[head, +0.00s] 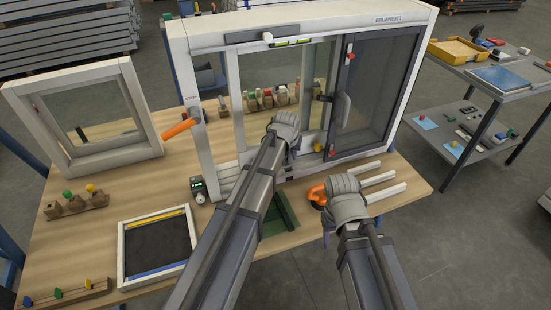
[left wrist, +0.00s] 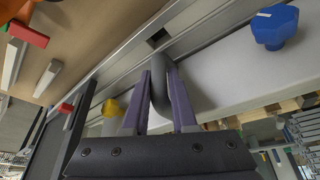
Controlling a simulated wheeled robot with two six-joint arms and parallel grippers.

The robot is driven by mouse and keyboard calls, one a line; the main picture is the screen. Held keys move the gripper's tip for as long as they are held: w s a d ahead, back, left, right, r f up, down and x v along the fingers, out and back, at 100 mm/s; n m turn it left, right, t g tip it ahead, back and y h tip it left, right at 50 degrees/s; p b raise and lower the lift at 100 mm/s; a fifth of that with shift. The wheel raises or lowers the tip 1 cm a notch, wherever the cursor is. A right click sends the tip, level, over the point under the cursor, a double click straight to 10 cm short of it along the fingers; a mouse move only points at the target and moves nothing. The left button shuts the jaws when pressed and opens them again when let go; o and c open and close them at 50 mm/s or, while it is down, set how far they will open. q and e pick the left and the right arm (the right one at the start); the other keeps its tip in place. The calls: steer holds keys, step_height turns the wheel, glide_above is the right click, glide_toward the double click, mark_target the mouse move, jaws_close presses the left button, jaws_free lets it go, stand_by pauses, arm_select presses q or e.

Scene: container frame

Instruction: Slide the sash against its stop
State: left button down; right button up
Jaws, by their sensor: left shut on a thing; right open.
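The window frame (head: 180,95) stands upright on the bench. A dark-framed glazed sash (head: 385,85) fills its right side, with a grey handle (head: 343,107) on its left stile. A light inner frame (head: 233,90) stands around the opening at left. My left gripper (head: 287,128) is at the lower middle of the frame. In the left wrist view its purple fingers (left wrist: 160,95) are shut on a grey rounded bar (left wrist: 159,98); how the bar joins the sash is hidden. My right gripper (head: 345,195) is open low in front of the frame, its fingertips mostly hidden.
An orange-handled tool (head: 316,194) lies beside my right gripper, near white strips (head: 380,178). A yellow knob (head: 318,147) and a blue knob (left wrist: 275,27) sit near the frame's lower rail. A smaller white frame (head: 75,120) and a framed screen (head: 155,245) occupy the left bench.

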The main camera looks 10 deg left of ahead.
arm_select(q)
steer(key=shift+w+d, duration=0.15)
steer(key=shift+d, duration=0.1)
steer(key=c, duration=1)
jaws_free()
steer(key=shift+r, duration=0.1)
steer(key=p+v, duration=0.7)
steer(key=shift+r, duration=0.3)
